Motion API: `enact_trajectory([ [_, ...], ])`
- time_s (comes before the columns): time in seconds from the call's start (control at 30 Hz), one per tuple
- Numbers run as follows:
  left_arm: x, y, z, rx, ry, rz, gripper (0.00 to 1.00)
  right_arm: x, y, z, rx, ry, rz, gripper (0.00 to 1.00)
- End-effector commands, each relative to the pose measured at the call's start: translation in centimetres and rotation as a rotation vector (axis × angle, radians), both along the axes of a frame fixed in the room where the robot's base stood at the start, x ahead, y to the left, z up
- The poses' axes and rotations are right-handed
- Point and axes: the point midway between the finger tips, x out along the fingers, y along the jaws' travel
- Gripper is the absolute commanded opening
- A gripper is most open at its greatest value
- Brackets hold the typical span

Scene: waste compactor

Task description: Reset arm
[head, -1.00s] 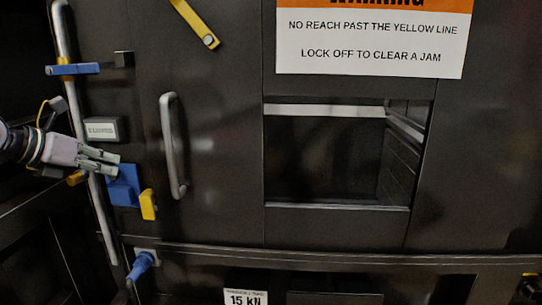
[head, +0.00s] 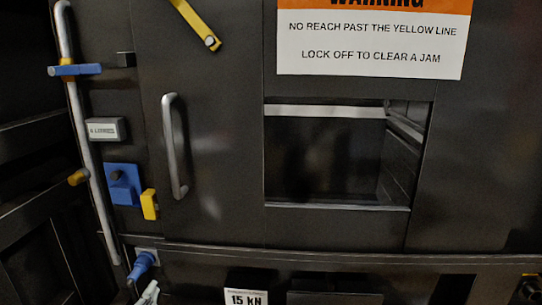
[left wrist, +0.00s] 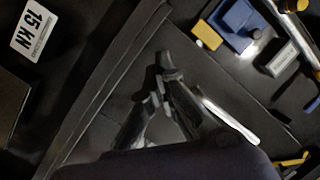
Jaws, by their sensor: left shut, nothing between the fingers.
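In the left wrist view the left gripper (left wrist: 161,80) is shut and empty, in front of the dark machine panel. The rest of the left arm is out of the head view. My right gripper is in neither view.
The dark compactor front has a grey door handle (head: 174,146), a blue block (head: 123,184), a yellow tab (head: 149,204), a silver vertical rod (head: 89,160) and an open rectangular hatch (head: 325,155). A 15 KN label (head: 245,298) is low down.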

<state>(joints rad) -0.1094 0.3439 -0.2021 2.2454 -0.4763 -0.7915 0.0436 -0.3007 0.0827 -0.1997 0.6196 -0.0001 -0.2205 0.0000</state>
Motion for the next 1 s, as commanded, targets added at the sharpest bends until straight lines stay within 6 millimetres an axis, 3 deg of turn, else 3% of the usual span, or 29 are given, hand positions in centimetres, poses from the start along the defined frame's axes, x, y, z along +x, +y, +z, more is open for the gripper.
enact_trajectory([
  [0.03,-2.3,0.1,-3.5,-0.078,0.123,0.037,0.00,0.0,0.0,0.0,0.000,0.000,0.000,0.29],
  [0.1,-5.5,0.0,-7.7,-0.169,0.286,0.082,0.00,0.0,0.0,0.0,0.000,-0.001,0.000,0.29],
  [0.23,-11.4,-0.9,-13.3,-0.294,0.541,0.138,0.00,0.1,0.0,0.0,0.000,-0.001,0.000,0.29],
  [0.4,-17.8,-2.4,-17.2,-0.396,0.780,0.176,0.00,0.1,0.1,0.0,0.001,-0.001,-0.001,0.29],
  [0.7,-27.1,-5.1,-20.2,-0.513,1.101,0.204,0.00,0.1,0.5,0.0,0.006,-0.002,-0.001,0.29],
  [1.0,-25.3,-5.3,-29.9,-0.501,1.128,0.211,0.00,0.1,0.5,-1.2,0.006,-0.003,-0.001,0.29],
])
